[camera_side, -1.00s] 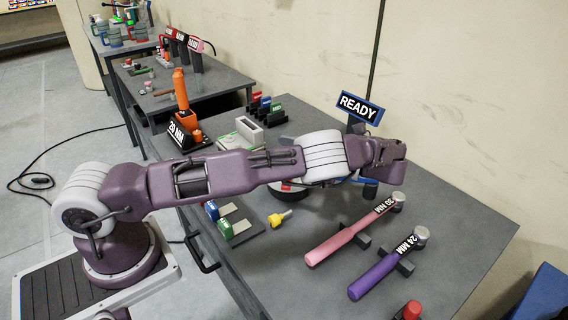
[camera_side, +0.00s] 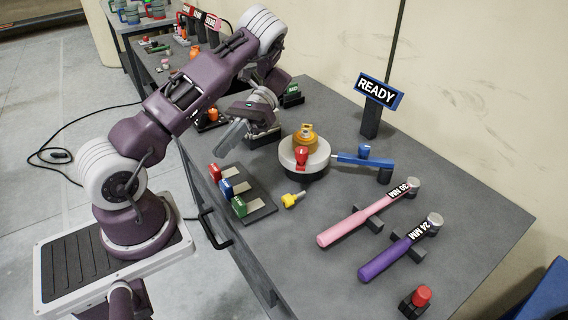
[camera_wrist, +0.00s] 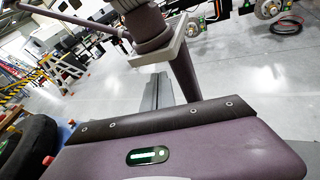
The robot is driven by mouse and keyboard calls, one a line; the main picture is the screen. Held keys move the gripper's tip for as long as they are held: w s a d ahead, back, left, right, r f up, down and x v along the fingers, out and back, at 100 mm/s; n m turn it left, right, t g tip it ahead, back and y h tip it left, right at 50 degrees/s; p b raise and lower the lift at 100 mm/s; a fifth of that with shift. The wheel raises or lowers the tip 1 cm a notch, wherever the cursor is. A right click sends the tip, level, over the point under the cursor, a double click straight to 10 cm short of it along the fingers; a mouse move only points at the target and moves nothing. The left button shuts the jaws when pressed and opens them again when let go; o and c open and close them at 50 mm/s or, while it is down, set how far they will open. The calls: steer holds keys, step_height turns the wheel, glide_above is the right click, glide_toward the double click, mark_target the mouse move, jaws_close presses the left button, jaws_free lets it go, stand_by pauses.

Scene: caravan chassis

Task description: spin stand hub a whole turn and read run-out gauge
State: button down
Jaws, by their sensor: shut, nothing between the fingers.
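The stand hub is a white round disc (camera_side: 291,158) on a dark base, with an orange centre piece (camera_side: 305,139) and a red tab (camera_side: 301,158) facing front. A blue bar (camera_side: 362,161) with a blue knob (camera_side: 364,150) lies beside the disc on the right. A blue-framed sign reading READY (camera_side: 378,92) stands on a dark post behind it; I see no dial or number. My gripper (camera_side: 222,147) is shut and empty, left of the disc and apart from it, pointing down-left. In the wrist view its grey finger (camera_wrist: 160,92) shows beyond the purple hand.
Red, blue and green blocks sit in a dark rack (camera_side: 262,212) at the bench's left edge. A yellow-ended piece (camera_side: 292,200) lies nearby. Pink (camera_side: 345,229) and purple (camera_side: 386,258) handled tools lie at front right. A red-topped piece (camera_side: 421,296) stands near the front edge.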

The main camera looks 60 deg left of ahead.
steer(key=w+a+r+n+t+h, duration=0.1)
steer(key=a+r+n+t+h, duration=0.2)
steer(key=n+t, duration=1.05)
steer(key=w+a+r+n+t+h, duration=0.2)
steer(key=a+r+n+t, duration=0.2)
steer(key=n+t, duration=0.9)
steer(key=shift+m+t+h, duration=0.25)
steer(key=shift+m+h, duration=0.05)
steer(key=shift+m, duration=0.45)
steer(key=f, duration=1.1)
steer(key=d+f, duration=0.1)
steer(key=f, duration=0.4)
steer(key=shift+w+f, duration=0.2)
steer(key=shift+f, duration=0.2)
glide_toward(304, 147)
steer(key=w+d+f, duration=0.2)
steer(key=d+f, duration=0.2)
steer(key=f, duration=0.1)
steer(key=shift+w+d, duration=0.35)
steer(key=shift+w, duration=0.05)
